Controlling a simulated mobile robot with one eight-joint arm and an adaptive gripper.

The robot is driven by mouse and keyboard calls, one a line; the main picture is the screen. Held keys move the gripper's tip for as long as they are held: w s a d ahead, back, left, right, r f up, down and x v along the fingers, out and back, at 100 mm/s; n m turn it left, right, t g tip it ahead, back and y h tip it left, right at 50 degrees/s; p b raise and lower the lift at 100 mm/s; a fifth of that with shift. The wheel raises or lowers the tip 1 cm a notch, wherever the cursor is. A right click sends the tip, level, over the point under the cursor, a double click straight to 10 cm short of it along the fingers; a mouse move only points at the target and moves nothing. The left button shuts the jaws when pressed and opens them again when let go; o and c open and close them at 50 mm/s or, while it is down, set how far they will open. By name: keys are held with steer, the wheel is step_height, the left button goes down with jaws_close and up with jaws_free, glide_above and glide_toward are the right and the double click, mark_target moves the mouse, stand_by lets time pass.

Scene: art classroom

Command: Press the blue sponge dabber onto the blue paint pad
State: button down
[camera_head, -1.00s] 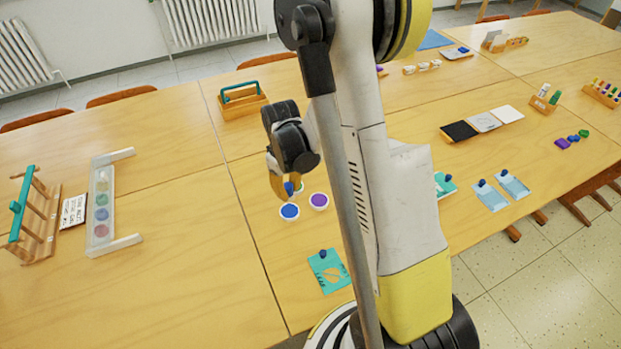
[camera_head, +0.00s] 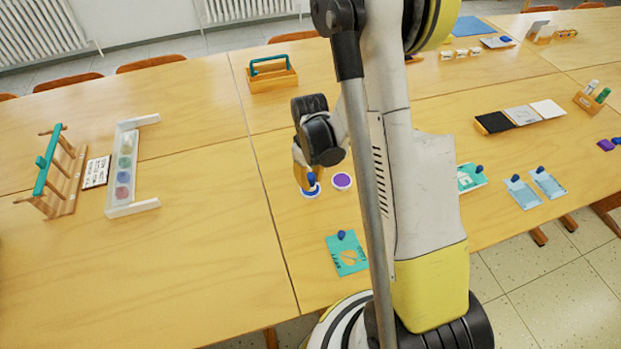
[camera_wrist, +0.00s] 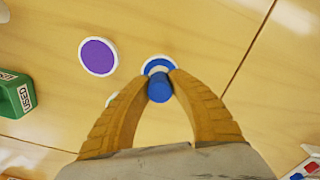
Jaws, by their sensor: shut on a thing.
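The blue sponge dabber (camera_head: 311,180) is upright between the tan fingers of my gripper (camera_head: 307,176). It also shows in the wrist view (camera_wrist: 159,91), with my gripper (camera_wrist: 158,84) shut on it and one fingertip on each side. The blue paint pad (camera_head: 310,193), a round dish with a white rim, is directly under the dabber. In the wrist view the dabber and fingertips cover the near part of the blue pad (camera_wrist: 153,65). The dabber's lower end overlaps the pad, but I cannot tell whether they touch.
A purple pad (camera_head: 342,181) sits just right of the blue one; it also shows in the wrist view (camera_wrist: 97,56). A teal card (camera_head: 346,259) with a blue-knobbed piece lies nearer.

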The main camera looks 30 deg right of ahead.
mark_target(311, 176)
steer(key=shift+f+b, duration=0.55)
steer(key=shift+b, duration=0.15)
stand_by(1.6)
steer(key=shift+r, duration=0.1)
stand_by(0.5)
steer(key=shift+r+p, duration=2.25)
steer(key=shift+r, duration=1.25)
steer(key=shift+d+f, duration=0.1)
